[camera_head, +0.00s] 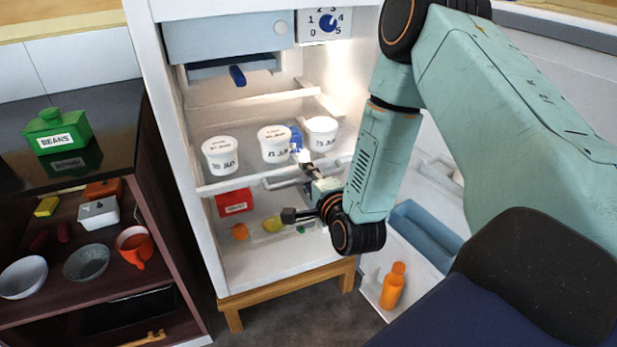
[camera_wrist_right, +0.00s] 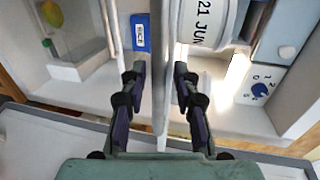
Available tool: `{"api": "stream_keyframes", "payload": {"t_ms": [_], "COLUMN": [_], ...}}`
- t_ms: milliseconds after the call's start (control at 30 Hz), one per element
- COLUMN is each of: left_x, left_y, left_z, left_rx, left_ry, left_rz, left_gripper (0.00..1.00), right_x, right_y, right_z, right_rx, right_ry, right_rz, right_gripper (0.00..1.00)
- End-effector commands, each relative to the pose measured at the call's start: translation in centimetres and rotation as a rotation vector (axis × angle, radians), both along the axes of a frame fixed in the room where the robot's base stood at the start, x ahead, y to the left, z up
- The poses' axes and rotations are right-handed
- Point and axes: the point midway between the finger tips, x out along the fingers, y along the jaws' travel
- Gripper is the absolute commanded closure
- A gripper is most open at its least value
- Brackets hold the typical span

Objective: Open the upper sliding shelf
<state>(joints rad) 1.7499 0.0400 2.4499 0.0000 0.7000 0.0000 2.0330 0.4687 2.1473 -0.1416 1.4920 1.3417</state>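The fridge stands open. Its upper sliding shelf (camera_head: 232,184) is a pale shelf carrying white tubs with date labels, with a grey bar handle (camera_head: 275,184) along its front. My right gripper (camera_head: 299,191) reaches in from the right at the shelf's front. In the right wrist view, my right gripper (camera_wrist_right: 159,82) is open, with a finger on each side of a long pale bar (camera_wrist_right: 160,40); gaps show between bar and fingers. I cannot tell if the bar is the handle or the shelf edge. My left gripper is not in view.
White tubs (camera_head: 220,156) stand on the shelf. Below are a red box (camera_head: 234,202) and fruit (camera_head: 240,231). The open fridge door, with a blue bin (camera_head: 425,236) and orange bottle (camera_head: 393,287), lies right. A dark cabinet with bowls (camera_head: 23,277) stands left.

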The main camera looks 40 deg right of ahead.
Motion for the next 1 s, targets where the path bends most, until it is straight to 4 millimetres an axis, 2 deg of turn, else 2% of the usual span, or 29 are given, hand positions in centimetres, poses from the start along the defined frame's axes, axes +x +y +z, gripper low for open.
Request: {"api": "stream_keyframes", "payload": {"t_ms": [367,733,1000], "left_x": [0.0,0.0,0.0], "left_y": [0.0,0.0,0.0], "left_z": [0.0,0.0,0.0], "left_rx": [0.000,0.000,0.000], "left_ry": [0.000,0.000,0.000], "left_rz": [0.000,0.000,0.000], "left_gripper": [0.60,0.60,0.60], "right_x": [-0.7,-6.0,-7.3], "right_y": [0.1,1.4,1.7], "right_z": [0.0,1.1,1.5], "right_rx": [0.002,0.003,0.000], "right_ry": [0.004,0.004,0.001], "right_rz": [0.000,-0.001,0.000], "right_gripper": [0.66,0.66,0.66]}}
